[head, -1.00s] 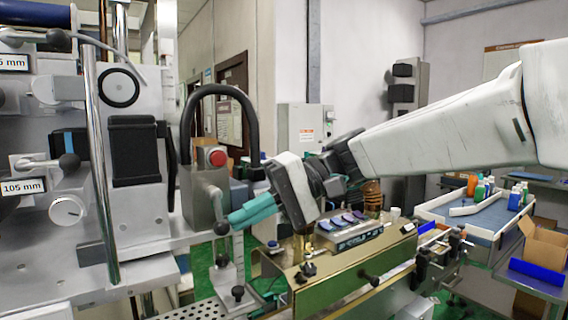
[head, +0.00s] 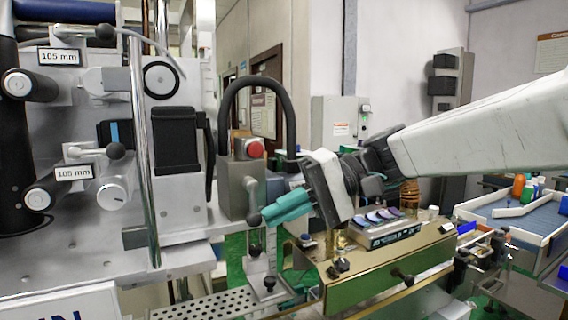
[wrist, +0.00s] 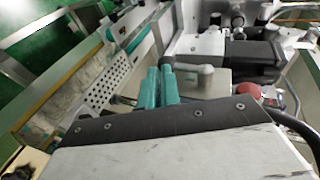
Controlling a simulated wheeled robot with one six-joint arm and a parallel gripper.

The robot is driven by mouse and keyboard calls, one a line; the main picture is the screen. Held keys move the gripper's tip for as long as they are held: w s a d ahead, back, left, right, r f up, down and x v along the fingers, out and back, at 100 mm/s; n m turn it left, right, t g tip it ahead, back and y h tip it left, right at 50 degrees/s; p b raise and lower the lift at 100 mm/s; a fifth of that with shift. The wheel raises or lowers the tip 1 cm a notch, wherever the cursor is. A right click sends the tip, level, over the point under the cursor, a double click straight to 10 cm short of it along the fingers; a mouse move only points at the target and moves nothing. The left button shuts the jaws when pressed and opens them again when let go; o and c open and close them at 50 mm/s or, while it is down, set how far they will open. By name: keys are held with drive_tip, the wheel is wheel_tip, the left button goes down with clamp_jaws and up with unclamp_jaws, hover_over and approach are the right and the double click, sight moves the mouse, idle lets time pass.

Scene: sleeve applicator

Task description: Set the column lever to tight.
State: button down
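A short grey lever with a dark ball knob (head: 254,219), which I take for the column lever, hangs down on the front of a grey housing (head: 237,190) with a red button. In the wrist view the lever (wrist: 195,69) lies just beyond my fingertips, its dark knob at their end. I see no tight or loose marking. In the wrist view the gripper (wrist: 160,72) also looks shut. Whether a tip touches the knob I cannot tell.
A black hoop (head: 253,82) arches over the housing. A brass-coloured box (head: 375,270) lies below my gripper. A perforated plate (head: 205,305) is at the bottom.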

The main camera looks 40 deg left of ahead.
drive_tip(key=w+f+v, duration=0.1)
drive_tip(key=f+v, duration=0.1)
drive_tip(key=v, duration=1.1)
drive_tip(key=shift+w+d+f, duration=0.2)
drive_tip(key=shift+d+f, duration=0.05)
drive_tip(key=shift+d, duration=0.3)
drive_tip(key=s+d+f+m+t+h, duration=0.1)
drive_tip(key=d+f+m+t+h, duration=0.3)
drive_tip(key=d+f, duration=0.75)
drive_tip(key=s+d+f+m+t+h, duration=0.1)
drive_tip(key=s+d, duration=0.4)
drive_tip(key=d, duration=0.6)
drive_tip(key=s+d+f+m+t+h, duration=0.1)
drive_tip(key=s+d+f+m+t, duration=0.2)
drive_tip(key=d, duration=0.9)
drive_tip(key=s+d+f+m+t+h, duration=0.2)
drive_tip(key=s+d+m+t, duration=0.1)
drive_tip(key=s+d, duration=0.6)
drive_tip(key=d+t, duration=0.1)
drive_tip(key=d, duration=0.2)
drive_tip(key=shift+f, duration=0.35)
drive_tip(key=shift+d, duration=0.1)
